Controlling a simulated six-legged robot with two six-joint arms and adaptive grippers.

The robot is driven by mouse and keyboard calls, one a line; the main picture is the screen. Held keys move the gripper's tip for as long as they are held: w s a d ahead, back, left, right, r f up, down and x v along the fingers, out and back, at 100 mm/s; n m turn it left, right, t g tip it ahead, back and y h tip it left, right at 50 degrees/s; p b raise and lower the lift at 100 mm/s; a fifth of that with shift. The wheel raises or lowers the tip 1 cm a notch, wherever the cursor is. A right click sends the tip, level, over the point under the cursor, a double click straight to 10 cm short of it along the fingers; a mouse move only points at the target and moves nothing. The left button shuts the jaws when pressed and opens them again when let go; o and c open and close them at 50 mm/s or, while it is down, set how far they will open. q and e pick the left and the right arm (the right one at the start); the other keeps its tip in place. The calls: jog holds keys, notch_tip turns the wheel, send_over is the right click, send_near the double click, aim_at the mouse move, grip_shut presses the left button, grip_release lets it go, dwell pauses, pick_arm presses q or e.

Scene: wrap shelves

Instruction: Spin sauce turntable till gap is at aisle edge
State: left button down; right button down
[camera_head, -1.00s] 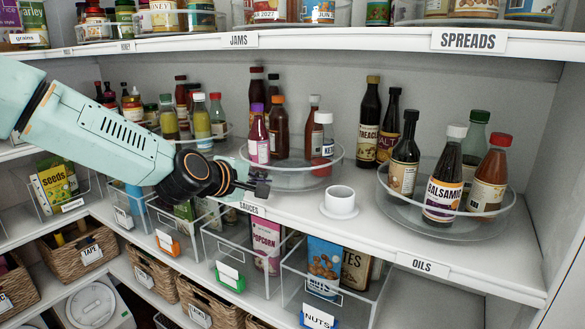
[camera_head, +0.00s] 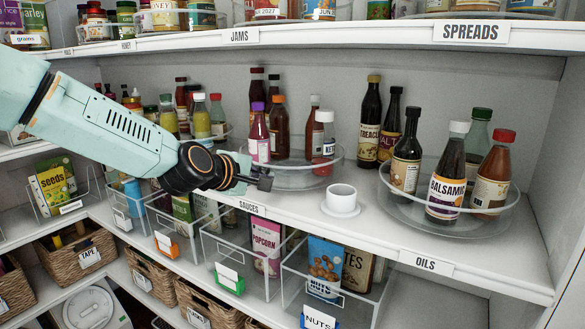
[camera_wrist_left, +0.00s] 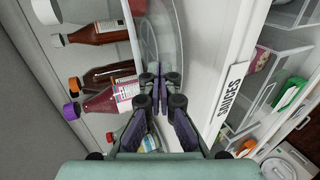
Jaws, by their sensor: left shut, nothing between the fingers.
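The sauce turntable (camera_head: 300,187) is a clear, round, rimmed tray at the middle of the shelf, above the SAUCES label (camera_head: 252,208). Several bottles stand on it, including a purple-capped bottle (camera_head: 259,138) at its left and a white-capped bottle (camera_head: 323,140) at its right. Bare tray shows at the front between them. My left gripper (camera_head: 264,179) is shut and empty at the tray's front left. In the left wrist view, its fingertips (camera_wrist_left: 160,78) overlap the clear tray (camera_wrist_left: 163,35); contact is unclear. My right gripper is not in view.
A white cup-like holder (camera_head: 341,200) stands right of the turntable near the shelf edge. The oils turntable (camera_head: 470,225) with tall bottles is farther right. More bottles (camera_head: 187,110) stand behind my arm. Clear bins (camera_head: 240,265) fill the shelf below.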

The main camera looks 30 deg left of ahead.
pick_arm(q)
jog(key=shift+a+r+p, duration=0.1)
jog(key=shift+a+p, duration=0.3)
jog(key=shift+p, duration=0.1)
jog(key=shift+s+a+p, duration=0.2)
jog(key=shift+a+p, duration=0.45)
jog(key=shift+a, duration=0.25)
jog(key=shift+w+a, duration=0.1)
jog(key=shift+w+a+b, duration=0.15)
jog(key=shift+a, duration=0.45)
jog(key=shift+w+a+b, duration=0.15)
jog(key=shift+a, duration=0.4)
